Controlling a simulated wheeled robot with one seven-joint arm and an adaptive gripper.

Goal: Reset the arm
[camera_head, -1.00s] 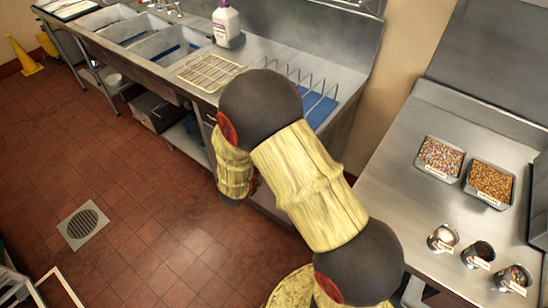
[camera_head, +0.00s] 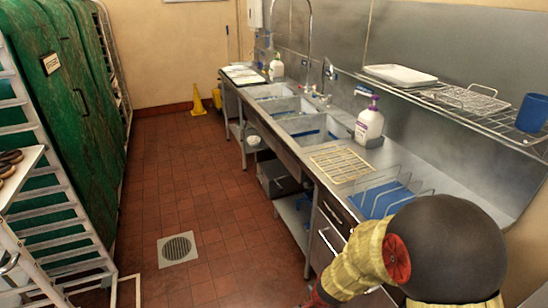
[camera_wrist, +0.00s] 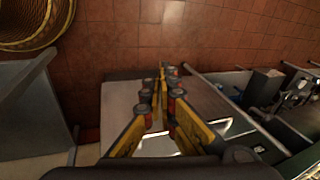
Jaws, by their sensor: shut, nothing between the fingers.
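My gripper (camera_wrist: 162,78) shows in the wrist view with its two yellow and dark fingers drawn together at the tips. Nothing is held between them. The fingers are over a pale grey surface (camera_wrist: 115,105) and the red tiled floor; I cannot tell the gap to the surface. In the head view my arm is bent at the lower right, in front of the sink counter's near end. The gripper itself is not clearly visible there.
A steel sink counter (camera_head: 338,205) runs along the right, bearing a soap bottle (camera_head: 369,124), a yellow grid rack (camera_head: 340,164) and a blue tray (camera_head: 383,199). A wall shelf (camera_head: 455,104) hangs above. A green covered rack (camera_head: 62,120) stands left. The tiled floor (camera_head: 200,215) between is clear.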

